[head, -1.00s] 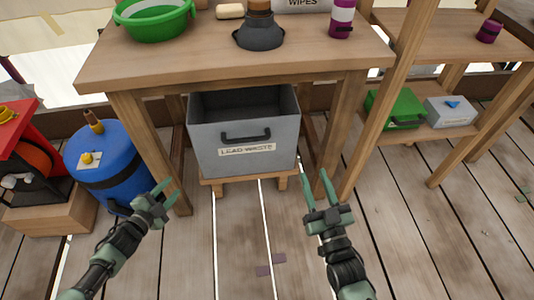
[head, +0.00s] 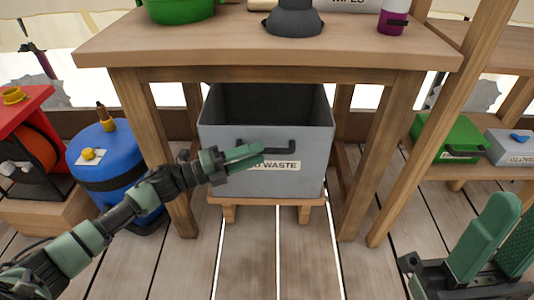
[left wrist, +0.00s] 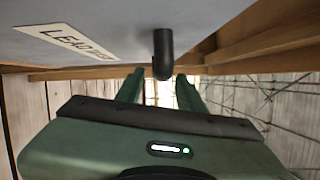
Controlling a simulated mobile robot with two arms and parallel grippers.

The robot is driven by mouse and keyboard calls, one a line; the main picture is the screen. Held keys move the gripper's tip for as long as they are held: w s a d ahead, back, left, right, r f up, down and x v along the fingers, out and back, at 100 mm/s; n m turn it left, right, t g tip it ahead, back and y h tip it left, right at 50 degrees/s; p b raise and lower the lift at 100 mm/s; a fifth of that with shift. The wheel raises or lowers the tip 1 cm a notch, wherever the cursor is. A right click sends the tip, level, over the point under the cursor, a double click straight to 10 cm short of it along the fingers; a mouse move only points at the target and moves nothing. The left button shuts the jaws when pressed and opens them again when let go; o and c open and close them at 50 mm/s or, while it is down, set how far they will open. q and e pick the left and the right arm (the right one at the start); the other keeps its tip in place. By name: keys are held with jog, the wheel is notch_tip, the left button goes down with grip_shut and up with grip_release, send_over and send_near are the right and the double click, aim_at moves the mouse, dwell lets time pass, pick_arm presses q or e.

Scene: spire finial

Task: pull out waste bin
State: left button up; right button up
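The grey waste bin (head: 312,148) stands under the wooden workbench on a low wooden stand (head: 280,199). Its top is open, and its front has a dark handle (head: 285,144) and a "LEAD WASTE" label partly hidden by my left gripper. My left gripper (head: 262,154) is at the left part of the handle in the head view. In the left wrist view its two green fingers (left wrist: 159,84) are apart, with the handle (left wrist: 163,52) showing between them; contact cannot be told. My right gripper (head: 522,215) is open and empty at the lower right, away from the bin.
The workbench (head: 260,50) has legs on both sides of the bin. A blue canister (head: 105,160) and a red reel box (head: 30,140) stand at the left. A green box (head: 448,138) sits on a low shelf at the right. The plank floor before the bin is clear.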

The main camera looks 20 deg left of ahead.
aim_at(265, 152)
pick_arm(q)
jog(key=shift+x, duration=1.8)
jog(key=shift+f, duration=0.1)
jog(key=shift+c, duration=0.4)
grip_shut()
